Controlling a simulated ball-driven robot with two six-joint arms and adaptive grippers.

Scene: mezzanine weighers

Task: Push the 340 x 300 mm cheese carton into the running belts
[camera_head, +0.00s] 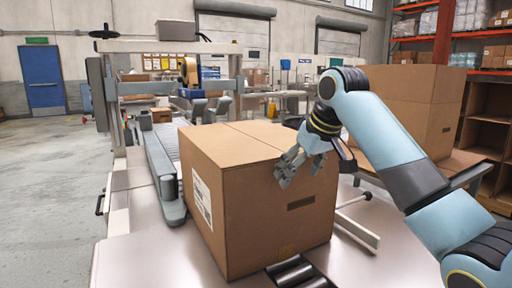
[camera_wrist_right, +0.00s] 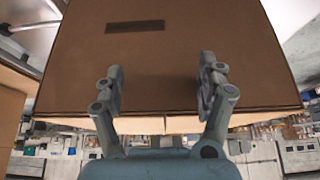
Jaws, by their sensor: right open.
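The large brown cheese carton (camera_head: 225,190) stands upright on the metal table in front of the carton sealer (camera_head: 150,85), with a white label on its left side and a dark hand slot on its near face. The sealer's grey side belts (camera_head: 165,180) run along the carton's left; whether they touch it I cannot tell. My right gripper (camera_head: 287,168) is open at the carton's near face, by its top edge. In the right wrist view the open fingers (camera_wrist_right: 163,88) face the same carton face (camera_wrist_right: 160,65); contact is unclear. My left gripper is not in view.
Another brown carton (camera_head: 410,105) stands on a side table at the right, behind my right arm. The metal table (camera_head: 130,265) is bare at the front left. Black rollers (camera_head: 300,272) lie at the carton's near foot. Open floor (camera_head: 50,170) lies at the left.

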